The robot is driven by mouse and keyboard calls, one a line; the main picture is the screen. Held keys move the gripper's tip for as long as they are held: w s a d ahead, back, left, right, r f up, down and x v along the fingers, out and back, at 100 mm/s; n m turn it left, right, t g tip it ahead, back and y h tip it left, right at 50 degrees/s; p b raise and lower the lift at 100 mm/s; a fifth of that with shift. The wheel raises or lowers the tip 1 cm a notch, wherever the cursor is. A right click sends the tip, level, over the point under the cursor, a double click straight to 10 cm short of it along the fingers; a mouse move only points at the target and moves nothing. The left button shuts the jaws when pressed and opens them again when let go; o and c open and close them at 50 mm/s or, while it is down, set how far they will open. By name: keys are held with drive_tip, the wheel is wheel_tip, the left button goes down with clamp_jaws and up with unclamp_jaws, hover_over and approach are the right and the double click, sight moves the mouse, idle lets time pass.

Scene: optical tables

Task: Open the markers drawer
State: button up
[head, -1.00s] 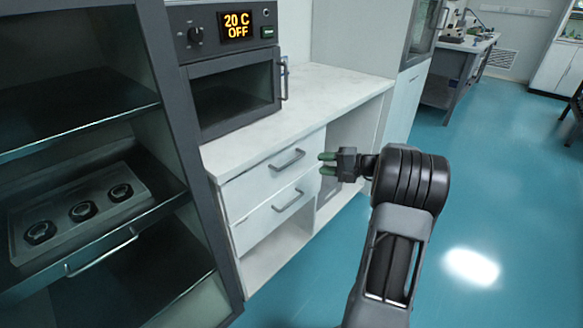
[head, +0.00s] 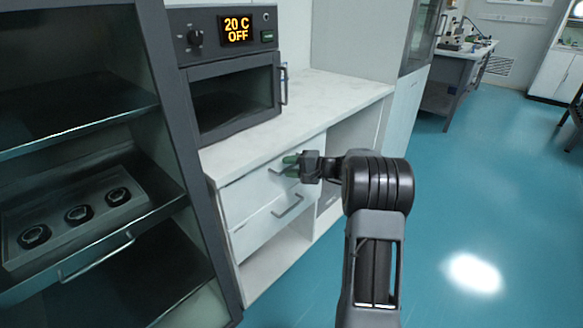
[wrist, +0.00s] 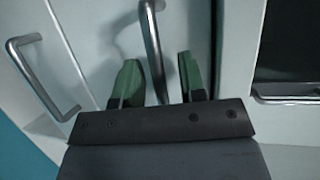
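Two white drawers sit one above the other under the counter; I see no label saying which is the markers drawer. The upper drawer (head: 243,193) and the lower drawer (head: 262,225) look shut. My gripper (head: 290,166) is open at the upper drawer's handle. In the wrist view the green fingers stand on either side of that metal bar handle (wrist: 151,30), with gaps visible, so they are not closed on it. The gripper partly hides this handle in the head view. The lower handle (head: 287,206) is free and also shows in the wrist view (wrist: 40,75).
An oven (head: 232,95) reading "20 C OFF" stands on the white counter (head: 330,88) above. A dark cabinet with shelves and a tray (head: 70,262) of several round black items is at left. Open shelf space lies below and right of the drawers. The teal floor (head: 470,200) is clear at right.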

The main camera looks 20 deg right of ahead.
drive_tip(key=shift+c, duration=0.4)
clamp_jaws()
